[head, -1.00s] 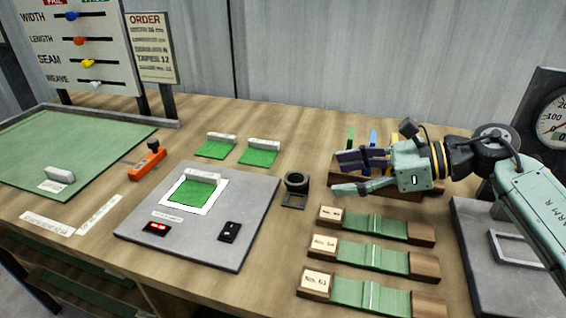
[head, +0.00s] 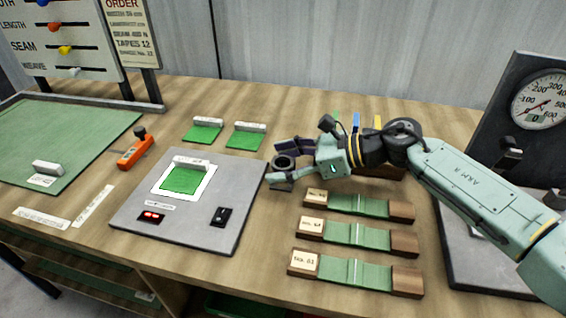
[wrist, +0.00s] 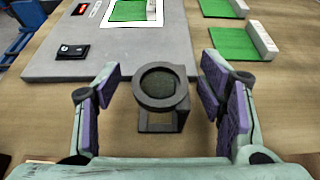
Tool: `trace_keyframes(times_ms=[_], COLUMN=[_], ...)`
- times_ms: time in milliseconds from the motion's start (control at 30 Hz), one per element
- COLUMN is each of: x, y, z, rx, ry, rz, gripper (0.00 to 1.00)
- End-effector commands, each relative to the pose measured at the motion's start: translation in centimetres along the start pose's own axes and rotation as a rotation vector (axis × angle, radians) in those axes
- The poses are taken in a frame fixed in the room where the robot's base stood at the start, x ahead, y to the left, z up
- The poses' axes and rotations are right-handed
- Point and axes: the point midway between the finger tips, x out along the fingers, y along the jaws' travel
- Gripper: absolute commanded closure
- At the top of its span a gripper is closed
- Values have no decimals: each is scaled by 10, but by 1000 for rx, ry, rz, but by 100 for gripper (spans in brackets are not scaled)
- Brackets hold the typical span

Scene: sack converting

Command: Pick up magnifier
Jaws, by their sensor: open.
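The magnifier (wrist: 160,87) is a small dark stand with a round ring lens on top. It stands upright on the wooden bench, just right of the grey plate. In the head view the magnifier (head: 284,163) is partly covered by my gripper (head: 280,163). In the wrist view my gripper (wrist: 162,105) is open, with one purple-padded finger on each side of the magnifier. A gap shows between each finger and the magnifier, so they do not appear to touch.
The grey plate (head: 130,205) with a green sample lies left of the magnifier. Several green sample strips on wooden blocks (head: 312,224) lie in front. Two green swatches (head: 203,132) lie behind.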

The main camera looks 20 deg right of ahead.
Motion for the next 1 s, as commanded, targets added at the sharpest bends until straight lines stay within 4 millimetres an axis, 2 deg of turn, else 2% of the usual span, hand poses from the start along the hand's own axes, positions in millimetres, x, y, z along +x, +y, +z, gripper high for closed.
trace_keyframes(times_ms=[233,1000], x=[2,1], y=[0,0], z=[-1,-1], rx=[0,0], ry=[0,0], rz=[-1,-1], gripper=[37,88])
